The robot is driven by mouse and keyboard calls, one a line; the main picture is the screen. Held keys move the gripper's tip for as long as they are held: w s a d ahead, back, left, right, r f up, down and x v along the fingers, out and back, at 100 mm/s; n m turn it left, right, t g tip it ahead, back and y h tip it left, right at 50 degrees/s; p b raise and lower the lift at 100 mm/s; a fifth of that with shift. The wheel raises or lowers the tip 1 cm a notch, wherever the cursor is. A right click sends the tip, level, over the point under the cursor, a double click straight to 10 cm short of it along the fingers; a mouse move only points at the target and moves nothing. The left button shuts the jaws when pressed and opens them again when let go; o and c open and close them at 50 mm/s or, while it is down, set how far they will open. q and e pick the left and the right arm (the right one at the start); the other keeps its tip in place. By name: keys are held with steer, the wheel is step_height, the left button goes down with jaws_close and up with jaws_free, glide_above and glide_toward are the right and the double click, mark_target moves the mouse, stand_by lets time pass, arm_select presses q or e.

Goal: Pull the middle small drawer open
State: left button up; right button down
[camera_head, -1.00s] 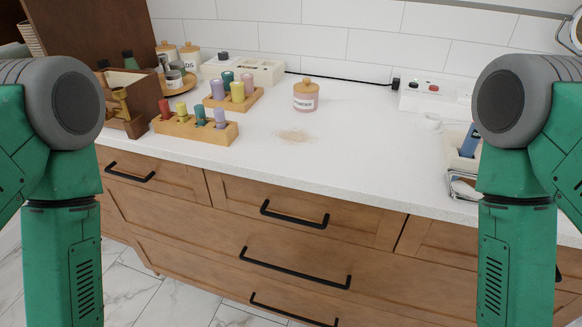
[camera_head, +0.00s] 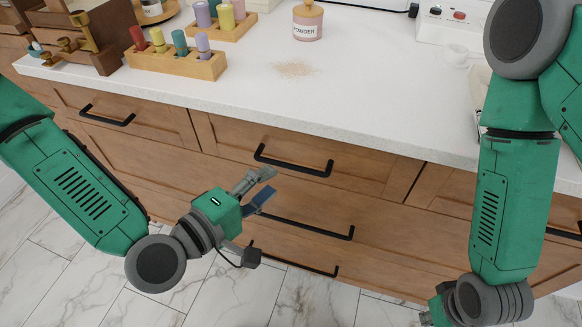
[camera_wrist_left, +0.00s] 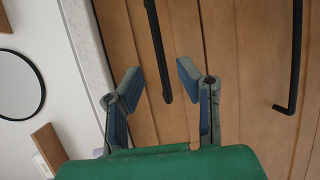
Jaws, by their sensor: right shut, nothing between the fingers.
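The middle small drawer (camera_head: 225,140) is shut in the top row of the wooden cabinet, under the counter's front edge. Its black bar handle (camera_head: 292,162) shows whole in the head view. My left gripper (camera_head: 268,184) is open and empty, in front of the cabinet and just below the handle's left half in the picture. In the left wrist view, the open fingers (camera_wrist_left: 158,82) appear on either side of one end of that handle (camera_wrist_left: 156,45); I see no contact. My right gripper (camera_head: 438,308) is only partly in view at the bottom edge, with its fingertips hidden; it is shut.
A wide drawer's handle (camera_head: 310,230) lies below, partly behind my left gripper. The left small drawer's handle (camera_head: 107,115) is further left. On the counter (camera_head: 370,100) stand a powder jar (camera_head: 307,22) and peg blocks (camera_head: 175,65). Marble floor is in front.

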mark_target(291, 167)
arm_select(q)
steer(key=b+x, duration=0.1)
steer(key=x, duration=0.6)
jaws_close()
